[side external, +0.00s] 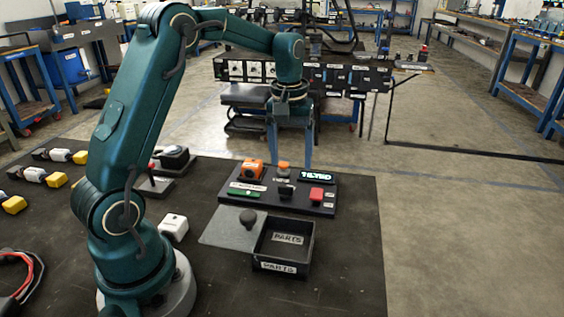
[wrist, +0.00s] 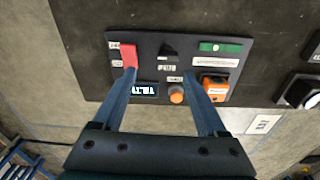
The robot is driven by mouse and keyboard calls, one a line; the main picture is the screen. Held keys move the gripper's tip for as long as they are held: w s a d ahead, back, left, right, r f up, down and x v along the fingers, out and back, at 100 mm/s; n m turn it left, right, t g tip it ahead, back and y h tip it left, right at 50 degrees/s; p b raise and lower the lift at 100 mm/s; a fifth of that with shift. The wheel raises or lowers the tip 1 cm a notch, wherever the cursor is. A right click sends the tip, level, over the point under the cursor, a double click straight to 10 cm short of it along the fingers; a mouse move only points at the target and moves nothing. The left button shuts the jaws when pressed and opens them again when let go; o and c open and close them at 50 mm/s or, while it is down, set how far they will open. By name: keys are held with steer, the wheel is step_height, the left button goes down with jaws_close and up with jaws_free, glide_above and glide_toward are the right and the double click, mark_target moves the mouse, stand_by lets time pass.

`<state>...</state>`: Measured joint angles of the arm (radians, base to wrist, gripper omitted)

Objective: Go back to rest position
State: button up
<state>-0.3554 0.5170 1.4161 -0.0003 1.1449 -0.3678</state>
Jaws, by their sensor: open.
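My gripper (side external: 290,162) is open and empty, pointing down over the far edge of the black control panel (side external: 228,203). In the wrist view its two blue fingers (wrist: 159,74) reach over the panel, spread wide with nothing between the tips. The panel carries a lit display (side external: 316,177) reading "TILTED", a red button (side external: 316,195), a black knob (side external: 285,191), an orange button (side external: 283,167), an orange block-like switch (side external: 251,169) and a green-marked strip (side external: 243,190). I cannot tell whether a fingertip touches the panel.
An open black parts box (side external: 309,252) stands in front of the panel, with a grey plate (side external: 222,232) bearing a black knob beside it. A white block (side external: 174,226) sits near my base. Yellow-tipped parts (side external: 60,155) lie at left. The dark mat (side external: 355,230) is clear at right.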

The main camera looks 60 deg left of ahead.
steer(key=s+d+r+m+t, duration=0.4)
steer(key=s+d+r, duration=0.4)
steer(key=d+r, duration=0.15)
steer(key=s+d+f+m, duration=0.2)
steer(key=s+f+m, duration=0.1)
steer(key=s, duration=0.6)
steer(key=shift+d+f+m+t, duration=0.2)
steer(key=shift+f+m+t, duration=0.2)
steer(key=shift+m, duration=0.2)
